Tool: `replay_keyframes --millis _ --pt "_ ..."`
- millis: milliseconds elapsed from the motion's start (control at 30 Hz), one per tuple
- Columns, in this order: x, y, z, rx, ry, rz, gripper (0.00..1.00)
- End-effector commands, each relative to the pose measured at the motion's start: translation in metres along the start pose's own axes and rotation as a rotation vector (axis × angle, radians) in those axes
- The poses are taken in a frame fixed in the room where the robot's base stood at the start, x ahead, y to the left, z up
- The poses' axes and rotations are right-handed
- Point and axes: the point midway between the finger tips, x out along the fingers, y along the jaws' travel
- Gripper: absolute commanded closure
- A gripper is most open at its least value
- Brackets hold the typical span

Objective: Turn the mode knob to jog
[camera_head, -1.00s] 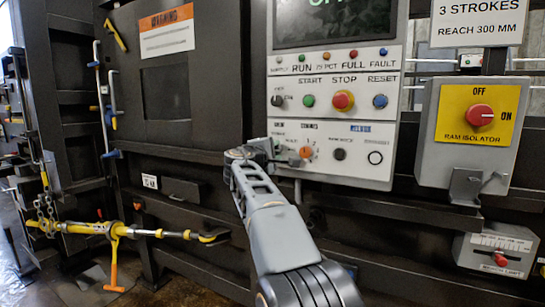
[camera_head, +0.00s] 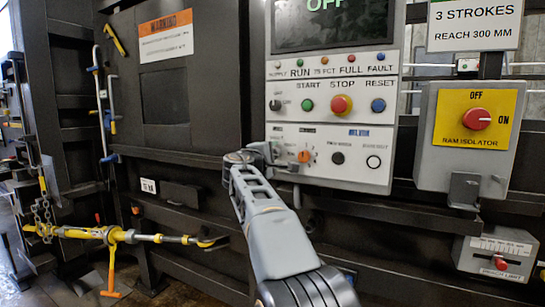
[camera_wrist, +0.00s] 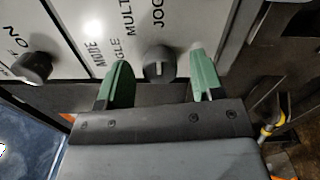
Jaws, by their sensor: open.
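In the wrist view, the dark round mode knob (camera_wrist: 158,62) stands on the pale control panel and has a short light mark on its face. Lettering beside it reads MULTI and JOG, with part of another word ending in GLE. My gripper (camera_wrist: 158,80) is open, with one green finger on each side of the knob. I cannot tell whether either finger touches it, or exactly where the mark points. In the head view, my gripper (camera_head: 268,154) is at the lower left of the panel (camera_head: 330,172) and hides the mode knob.
An orange knob (camera_head: 304,156) sits just right of my gripper, with a black knob (camera_head: 338,158) beyond it. Above are a black switch (camera_head: 276,105) and the red stop button (camera_head: 341,105). The ram isolator box (camera_head: 470,140) stands at right. A yellow turnbuckle (camera_head: 110,235) hangs at lower left.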

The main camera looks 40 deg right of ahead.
Motion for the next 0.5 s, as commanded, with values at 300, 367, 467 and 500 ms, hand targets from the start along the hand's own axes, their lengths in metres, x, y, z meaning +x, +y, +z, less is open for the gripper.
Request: replay_keyframes --millis 300,367,467,500 --pt "-0.036 -0.001 -0.001 0.001 0.005 0.003 0.39" --pt "-0.048 0.0 -0.001 0.001 0.005 0.002 0.39" --pt "-0.07 0.0 -0.001 0.001 0.005 0.002 0.39" --pt "-0.078 0.0 -0.001 0.001 0.005 0.001 0.39"
